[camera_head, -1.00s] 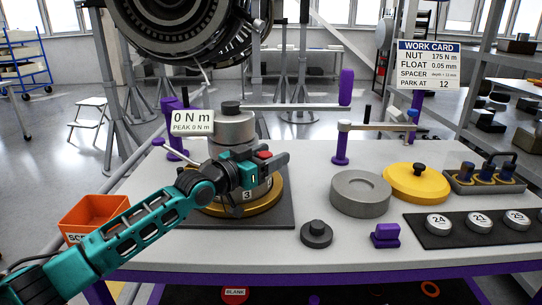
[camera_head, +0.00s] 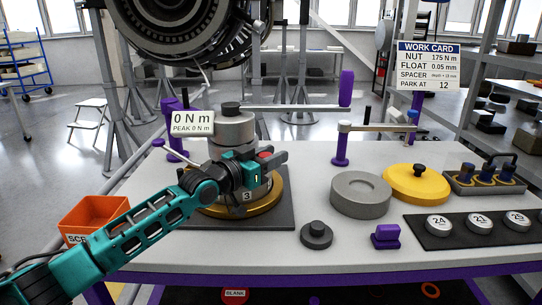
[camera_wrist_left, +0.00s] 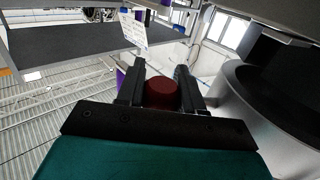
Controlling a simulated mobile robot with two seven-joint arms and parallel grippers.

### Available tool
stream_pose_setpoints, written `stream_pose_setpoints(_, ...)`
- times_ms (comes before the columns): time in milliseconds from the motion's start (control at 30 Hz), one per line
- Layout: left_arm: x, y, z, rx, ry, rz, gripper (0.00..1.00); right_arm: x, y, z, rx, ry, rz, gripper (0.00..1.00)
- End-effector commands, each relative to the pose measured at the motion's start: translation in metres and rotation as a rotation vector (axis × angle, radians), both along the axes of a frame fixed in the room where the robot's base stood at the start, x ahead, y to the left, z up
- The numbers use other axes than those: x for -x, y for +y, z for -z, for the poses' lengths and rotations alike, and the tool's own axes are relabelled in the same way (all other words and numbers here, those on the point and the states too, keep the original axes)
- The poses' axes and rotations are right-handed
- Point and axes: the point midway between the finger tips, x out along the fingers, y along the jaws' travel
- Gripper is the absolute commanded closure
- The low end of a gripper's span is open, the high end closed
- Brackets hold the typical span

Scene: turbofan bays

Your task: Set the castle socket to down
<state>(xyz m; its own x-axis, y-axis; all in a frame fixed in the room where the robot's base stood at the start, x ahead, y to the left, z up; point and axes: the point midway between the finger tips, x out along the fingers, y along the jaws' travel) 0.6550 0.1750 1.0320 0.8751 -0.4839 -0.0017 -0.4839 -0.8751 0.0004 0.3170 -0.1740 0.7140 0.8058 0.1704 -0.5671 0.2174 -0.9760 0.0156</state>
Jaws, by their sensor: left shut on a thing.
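A grey stepped cylinder (camera_head: 232,128) with a dark knob on top stands upright on a gold ring (camera_head: 262,205) on the bench. It appears to be the castle socket assembly, and my left gripper covers part of its front. A red knob (camera_head: 264,154) shows at its right front side. My left gripper (camera_head: 275,157) is at this knob, shut on it. In the left wrist view the red knob (camera_wrist_left: 161,94) sits between the two dark fingers, beside a large dark-grey round body (camera_wrist_left: 265,95). My right gripper is not in view.
A torque readout (camera_head: 192,122) shows 0 N m. A long bar (camera_head: 290,107) reaches right from the cylinder top to a purple handle (camera_head: 346,88). A grey disc (camera_head: 360,193), yellow lid (camera_head: 416,182) and small dark knob (camera_head: 316,234) lie to the right. An orange bin (camera_head: 95,217) is at left.

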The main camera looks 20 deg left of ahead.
Motion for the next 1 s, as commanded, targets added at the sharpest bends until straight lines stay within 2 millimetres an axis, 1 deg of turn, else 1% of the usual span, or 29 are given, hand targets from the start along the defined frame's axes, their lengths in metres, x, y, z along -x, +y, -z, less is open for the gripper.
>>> stream_pose_setpoints(333,0.0,0.0,0.0,0.001,-0.004,-0.001,1.0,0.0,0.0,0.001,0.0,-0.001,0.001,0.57)
stream_pose_setpoints(433,0.0,0.0,0.009,0.001,-0.003,-0.001,1.0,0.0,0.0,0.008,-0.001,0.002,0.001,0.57)
stream_pose_setpoints(533,0.0,0.0,0.023,-0.002,-0.003,0.0,1.0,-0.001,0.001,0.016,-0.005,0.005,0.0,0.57)
stream_pose_setpoints(633,0.0,0.0,0.035,-0.003,-0.003,0.0,1.0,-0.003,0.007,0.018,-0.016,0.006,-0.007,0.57)
stream_pose_setpoints(800,0.0,0.0,0.037,-0.005,-0.001,0.0,1.0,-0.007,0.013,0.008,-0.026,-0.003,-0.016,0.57)
stream_pose_setpoints(967,0.0,0.0,0.038,-0.008,0.002,0.0,1.0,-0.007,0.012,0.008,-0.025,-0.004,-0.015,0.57)
stream_pose_setpoints(1000,0.0,0.0,0.039,-0.008,0.004,0.0,0.6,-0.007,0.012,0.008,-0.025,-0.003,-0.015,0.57)
